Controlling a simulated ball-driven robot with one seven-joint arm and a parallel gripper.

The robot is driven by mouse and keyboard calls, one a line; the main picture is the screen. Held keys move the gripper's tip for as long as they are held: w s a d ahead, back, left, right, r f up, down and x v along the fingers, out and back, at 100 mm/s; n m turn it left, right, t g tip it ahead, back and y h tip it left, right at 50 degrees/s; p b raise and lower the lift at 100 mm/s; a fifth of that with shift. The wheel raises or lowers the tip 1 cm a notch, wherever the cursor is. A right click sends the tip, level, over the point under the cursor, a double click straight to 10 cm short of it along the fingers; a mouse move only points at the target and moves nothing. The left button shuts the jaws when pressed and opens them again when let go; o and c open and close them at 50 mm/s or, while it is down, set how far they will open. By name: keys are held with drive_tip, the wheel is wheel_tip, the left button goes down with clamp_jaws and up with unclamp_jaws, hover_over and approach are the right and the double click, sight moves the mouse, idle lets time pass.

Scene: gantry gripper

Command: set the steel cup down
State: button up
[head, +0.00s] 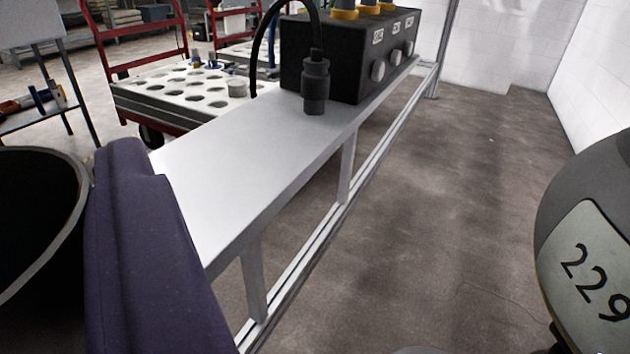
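No steel cup can be made out for certain. A large dark hollow round thing (35,215) with a thin grey rim is cut off by the left edge, very close to the camera. I cannot tell whether it is a cup. A dark purple upright block (150,260) stands close against its right side; whether it belongs to me is unclear. No fingertips of my gripper can be made out.
A pale metal bench (235,170) runs away from me, its near top bare. A black box with knobs (350,50) and a cabled plug (315,88) stand at its far end. A red-framed trolley (150,105) is behind. A dark rounded body marked 229 (590,255) is close at right.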

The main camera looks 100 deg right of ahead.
drive_tip(key=d+b, duration=0.1)
drive_tip(key=d, duration=0.4)
drive_tip(key=d+f+b, duration=0.1)
drive_tip(key=d, duration=0.4)
drive_tip(key=d+b, duration=0.1)
drive_tip(key=d, duration=0.4)
drive_tip(key=shift+w+d+f, duration=0.2)
drive_tip(key=shift+d+f, duration=0.1)
drive_tip(key=shift+f, duration=0.1)
drive_tip(key=shift+d+f, duration=0.15)
drive_tip(key=shift+d, duration=0.05)
drive_tip(key=shift+a+f+b, duration=0.1)
drive_tip(key=shift+f+b, duration=0.9)
drive_tip(key=shift+f, duration=0.55)
drive_tip(key=shift+f, duration=0.2)
drive_tip(key=o, duration=1.1)
drive_tip(key=shift+c, duration=0.2)
